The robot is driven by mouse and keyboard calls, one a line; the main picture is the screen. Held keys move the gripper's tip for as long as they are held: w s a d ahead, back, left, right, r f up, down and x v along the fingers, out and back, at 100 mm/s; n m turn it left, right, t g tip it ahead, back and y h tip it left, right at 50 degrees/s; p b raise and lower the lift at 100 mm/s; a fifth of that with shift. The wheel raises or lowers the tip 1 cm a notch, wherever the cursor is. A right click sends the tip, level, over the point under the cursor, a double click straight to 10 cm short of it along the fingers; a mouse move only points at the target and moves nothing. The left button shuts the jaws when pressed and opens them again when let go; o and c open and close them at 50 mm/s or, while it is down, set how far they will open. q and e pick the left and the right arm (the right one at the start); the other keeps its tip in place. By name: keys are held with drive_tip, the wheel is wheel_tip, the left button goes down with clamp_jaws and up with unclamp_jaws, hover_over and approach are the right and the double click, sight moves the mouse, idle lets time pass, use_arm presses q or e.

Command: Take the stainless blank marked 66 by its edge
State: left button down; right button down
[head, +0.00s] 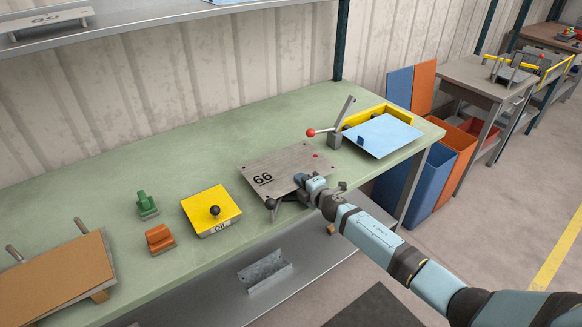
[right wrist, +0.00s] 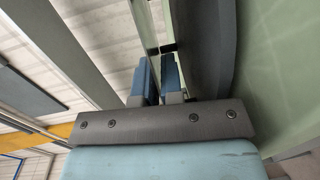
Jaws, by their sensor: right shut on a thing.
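The stainless blank marked 66 (head: 285,162) is a flat grey sheet with a black 66 near its left end and a small red spot near its right end. It lies level over the green bench, toward the bench's front edge. My right gripper (head: 301,181) reaches in from the lower right and is shut on the blank's front edge. In the right wrist view the two blue fingers (right wrist: 157,82) stand close together, with a thin edge running between them; the 66 is out of sight there. My left gripper is in neither view.
Left on the green bench (head: 110,185) are a yellow plate with a black knob (head: 212,207), an orange block (head: 159,239) and a green block (head: 147,205). Right of the blank stand a red-knobbed lever (head: 340,124) and a blue sheet (head: 384,136). A dark ball (head: 271,203) sits by the blank's front edge.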

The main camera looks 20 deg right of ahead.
drive_tip(key=shift+s+f, duration=0.1)
drive_tip(key=shift+f, duration=0.15)
drive_tip(key=shift+d+r+p, duration=0.1)
drive_tip(key=shift+r+p, duration=1.15)
drive_tip(key=shift+s+d+r+p, duration=0.15)
drive_tip(key=shift+s+r+p, duration=0.15)
drive_tip(key=shift+s, duration=0.25)
drive_tip(key=shift+s+d+r+p, duration=0.15)
drive_tip(key=shift+s+p, duration=0.2)
drive_tip(key=shift+s, duration=0.2)
drive_tip(key=shift+p+v, duration=0.75)
drive_tip(key=shift+v, duration=1.45)
drive_tip(key=shift+a+r, duration=0.1)
drive_tip(key=shift+r, duration=0.05)
